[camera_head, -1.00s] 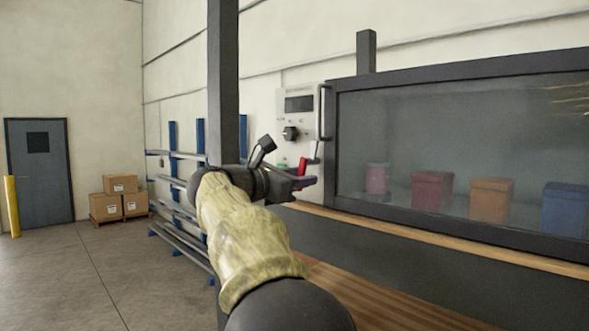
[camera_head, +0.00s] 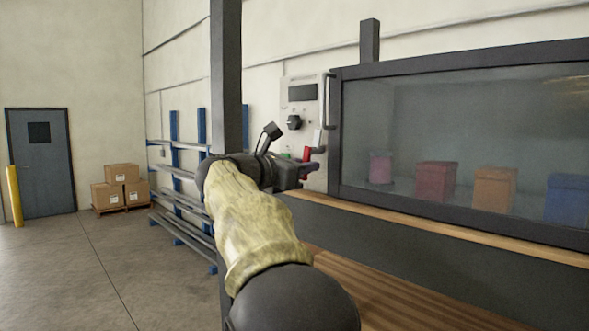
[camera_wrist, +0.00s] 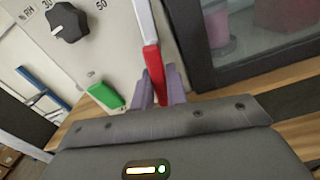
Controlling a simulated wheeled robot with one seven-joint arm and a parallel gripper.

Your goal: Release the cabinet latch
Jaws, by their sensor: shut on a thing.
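The latch is a lever with a red grip (camera_wrist: 152,62) and a white upper part, on the pale control panel (camera_head: 300,110) beside the cabinet. In the wrist view the red grip's lower end lies between the two purple-grey fingers of my gripper (camera_wrist: 163,84), which is shut on it. In the head view my gripper (camera_head: 311,169) is at the panel's lower right, at the red grip (camera_head: 306,153). The cabinet (camera_head: 335,130) has a dark frame, a glass front and a vertical handle (camera_head: 328,100); its front looks shut.
A black knob (camera_wrist: 67,22) and a green switch (camera_wrist: 105,95) are close by on the panel. A wooden ledge (camera_head: 420,231) runs below the cabinet. Several coloured containers (camera_head: 436,184) stand behind the glass. A dark post (camera_head: 227,80) stands left of the panel.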

